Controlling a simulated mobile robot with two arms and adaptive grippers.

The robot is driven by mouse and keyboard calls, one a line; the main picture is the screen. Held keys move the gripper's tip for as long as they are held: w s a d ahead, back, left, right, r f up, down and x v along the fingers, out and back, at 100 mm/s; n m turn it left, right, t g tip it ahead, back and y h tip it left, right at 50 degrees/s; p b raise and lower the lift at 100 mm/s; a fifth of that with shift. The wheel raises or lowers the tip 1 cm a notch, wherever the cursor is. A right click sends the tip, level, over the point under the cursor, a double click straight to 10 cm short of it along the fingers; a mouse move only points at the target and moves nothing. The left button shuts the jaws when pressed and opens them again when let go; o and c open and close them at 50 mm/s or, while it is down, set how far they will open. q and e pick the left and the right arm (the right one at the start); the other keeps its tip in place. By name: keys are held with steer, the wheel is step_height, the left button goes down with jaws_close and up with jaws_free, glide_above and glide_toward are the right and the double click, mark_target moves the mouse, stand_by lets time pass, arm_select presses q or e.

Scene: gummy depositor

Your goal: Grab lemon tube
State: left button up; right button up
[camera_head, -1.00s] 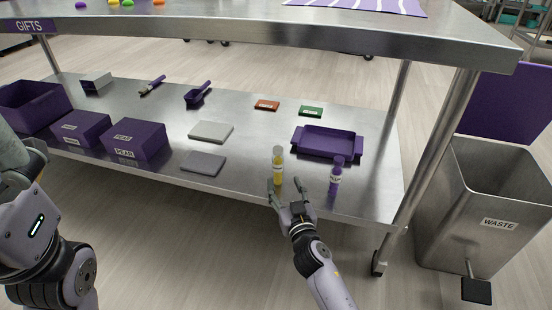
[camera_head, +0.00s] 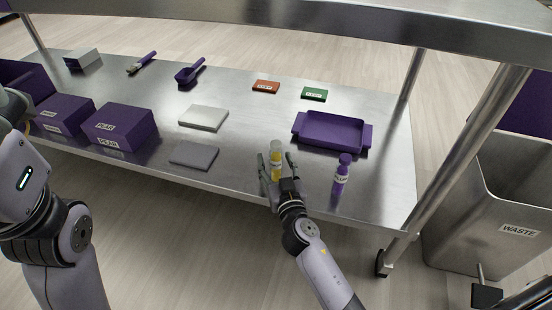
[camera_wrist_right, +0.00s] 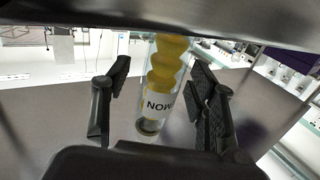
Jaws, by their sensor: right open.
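The lemon tube (camera_head: 276,160) is a clear tube with yellow contents and a white label, upright on the lower shelf near its front edge. My right gripper (camera_head: 275,172) is open, with one finger on each side of the tube. In the right wrist view the tube (camera_wrist_right: 164,85) stands between the open fingers of the gripper (camera_wrist_right: 160,100), with gaps on both sides. The label's text is partly cut off. My left arm is at the left edge of the head view; its gripper does not show.
A purple tube (camera_head: 341,176) stands close on the right. A purple tray (camera_head: 334,133) lies behind it. Grey slabs (camera_head: 194,154) and purple boxes (camera_head: 119,127) are to the left. The upper shelf (camera_head: 330,22) overhangs, and a metal leg (camera_head: 470,150) stands at right.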

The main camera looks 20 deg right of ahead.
steer(key=shift+s, duration=0.1)
jaws_close()
stand_by(0.5)
